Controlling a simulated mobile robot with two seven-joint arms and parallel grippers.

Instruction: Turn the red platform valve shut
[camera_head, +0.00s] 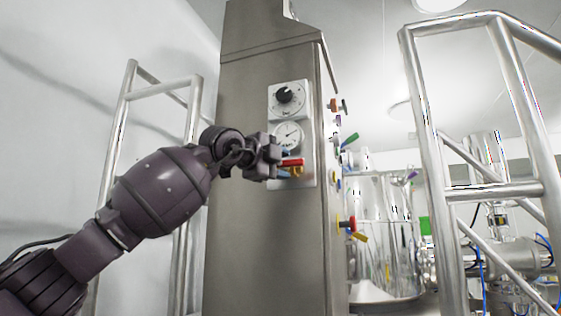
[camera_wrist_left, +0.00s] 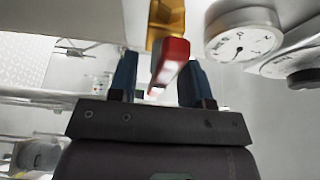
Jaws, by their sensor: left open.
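The red valve handle (camera_head: 293,162) sticks out from a brass valve body (camera_head: 297,171) on the grey panel of the steel column. My left gripper (camera_head: 283,163) is at the handle, with its blue fingers on either side of it. In the left wrist view the red handle (camera_wrist_left: 171,62) points in between the two open fingers, nearer the right one, and the brass body (camera_wrist_left: 165,22) is behind it. I cannot tell whether a finger touches the handle. My right gripper is in neither view.
A gauge (camera_head: 288,135) and a black knob (camera_head: 285,95) sit above the valve on the same panel. Several small coloured valves, one with a red handle (camera_head: 346,223), line the column's right side. Steel railings (camera_head: 423,130) stand to the right and left.

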